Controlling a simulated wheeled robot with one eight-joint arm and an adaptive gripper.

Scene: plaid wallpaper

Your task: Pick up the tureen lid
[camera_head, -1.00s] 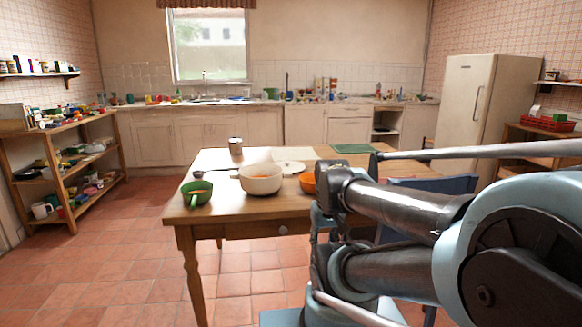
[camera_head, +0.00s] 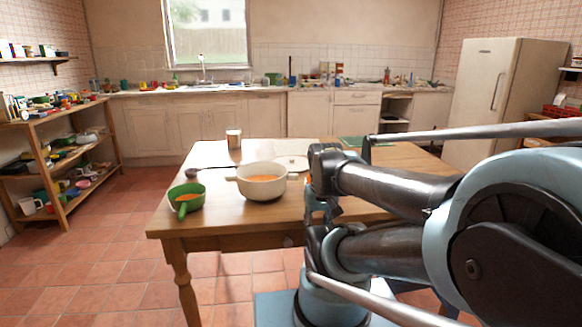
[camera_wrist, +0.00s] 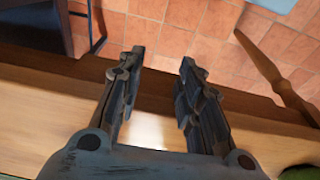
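The white, flat, round tureen lid (camera_head: 292,163) lies on the wooden table, just behind the white tureen. The tureen (camera_head: 262,190) has two side handles and holds something orange. In the wrist view my gripper (camera_wrist: 163,58) is open, with nothing between its fingers. It is over the table's edge, with floor tiles beyond; the lid is not in that view. In the head view my arm crosses the right part of the table, and I cannot make out the fingers there.
On the table (camera_head: 225,222) are a green bowl (camera_head: 187,206) with orange contents, a dark ladle (camera_head: 202,170), a metal can (camera_head: 234,139), a pale board (camera_head: 295,147) and a green mat (camera_head: 353,141). A shelf (camera_head: 72,168) stands at left, a fridge (camera_head: 482,100) at right.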

